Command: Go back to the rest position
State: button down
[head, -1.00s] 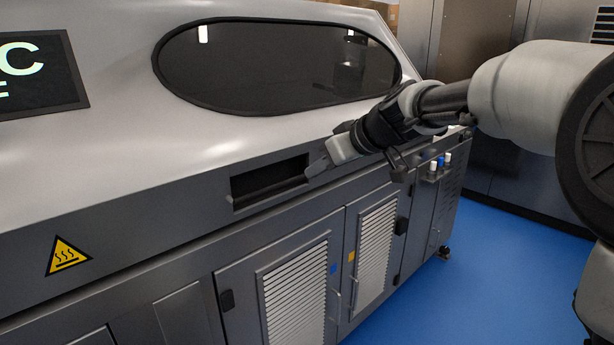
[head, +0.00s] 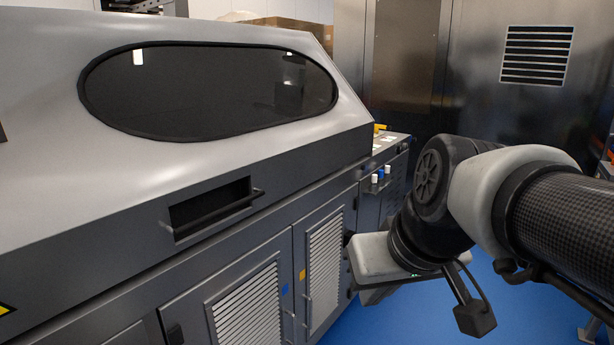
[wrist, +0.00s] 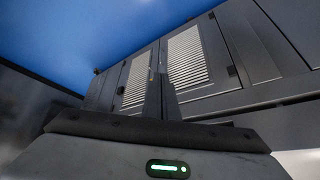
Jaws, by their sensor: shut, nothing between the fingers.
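My gripper (wrist: 163,92) is shut and empty, with its two dark fingers together in the wrist view. In the head view the hand hangs at the lower right, in front of the machine's vented doors. Its fingertips are hard to make out there. The grey machine (head: 215,170) has a dark slot with a bar handle (head: 212,208) on its sloped front. The gripper is apart from that slot, to its right and lower. No tub shows in either view.
Vented doors (head: 323,250) line the machine's lower front, and also show in the wrist view (wrist: 190,57). A small panel with white and blue knobs (head: 378,178) is at its far end. A steel cabinet (head: 470,80) stands behind. The blue floor (head: 500,300) looks clear.

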jog(key=s+d+f+m+h, duration=0.2)
jog(key=s+d+f, duration=0.3)
jog(key=s, duration=0.2)
notch_tip(320, 180, up, 24)
jog(key=p, duration=2.3)
jog(key=shift+w, duration=0.15)
jog(key=shift+f, duration=0.1)
